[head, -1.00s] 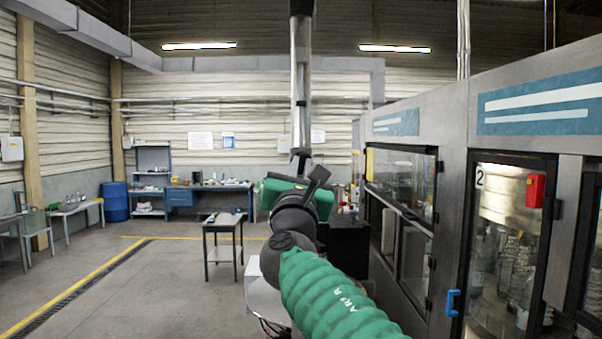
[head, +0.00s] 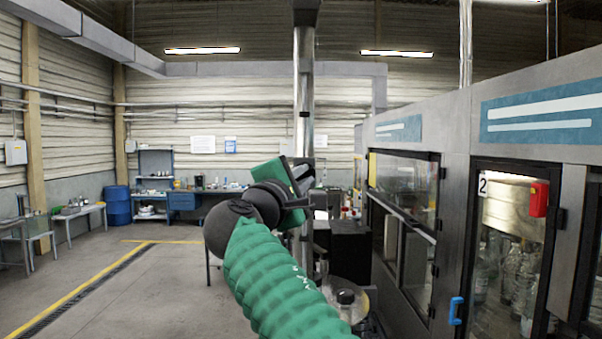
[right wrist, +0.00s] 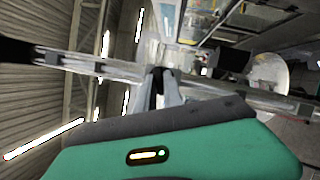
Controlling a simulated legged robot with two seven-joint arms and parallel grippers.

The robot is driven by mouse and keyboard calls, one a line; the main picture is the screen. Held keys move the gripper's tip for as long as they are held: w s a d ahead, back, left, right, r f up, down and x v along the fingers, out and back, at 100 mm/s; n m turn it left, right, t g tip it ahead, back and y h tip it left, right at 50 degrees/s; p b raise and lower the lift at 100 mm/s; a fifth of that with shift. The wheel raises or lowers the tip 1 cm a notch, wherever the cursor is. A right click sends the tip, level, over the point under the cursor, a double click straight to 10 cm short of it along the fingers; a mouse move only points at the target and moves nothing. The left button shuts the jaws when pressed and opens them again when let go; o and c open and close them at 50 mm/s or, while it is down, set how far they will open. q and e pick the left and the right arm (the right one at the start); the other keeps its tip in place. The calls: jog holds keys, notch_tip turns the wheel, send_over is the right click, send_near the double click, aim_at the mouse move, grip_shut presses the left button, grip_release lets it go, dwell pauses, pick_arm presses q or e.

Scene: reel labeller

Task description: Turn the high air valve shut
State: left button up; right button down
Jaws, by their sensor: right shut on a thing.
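The air pipe (head: 303,90) is a tall, shiny vertical tube in the middle of the head view. In the right wrist view it runs across the picture (right wrist: 110,68). My right gripper (head: 305,172), at the end of a green-sleeved arm, is at the pipe and hides most of the valve there. In the right wrist view its pale fingers (right wrist: 162,88) are close together, shut on a small dark part that seems to be the valve handle. The handle's exact angle is hard to tell. My left gripper is not in view.
A grey machine with glass doors (head: 520,250) fills the right side. A blue workbench (head: 185,200) and a blue drum (head: 117,205) stand at the far wall. A round-topped unit (head: 346,297) stands low beside my arm. The floor to the left is open.

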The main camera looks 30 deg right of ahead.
jog(key=m+g+p, duration=0.1)
jog(key=m+p, duration=0.1)
jog(key=m, duration=0.1)
jog(key=shift+m+y, duration=0.4)
jog(key=shift+w+m+g, duration=0.1)
jog(key=shift+m+g, duration=0.2)
jog(key=shift+m, duration=0.2)
jog(key=shift+f, duration=0.2)
jog(key=c, duration=1.8)
grip_release()
jog(key=o, duration=0.3)
jog(key=shift+r+p, duration=0.2)
jog(key=shift+p, duration=0.1)
jog(key=shift+o, duration=0.2)
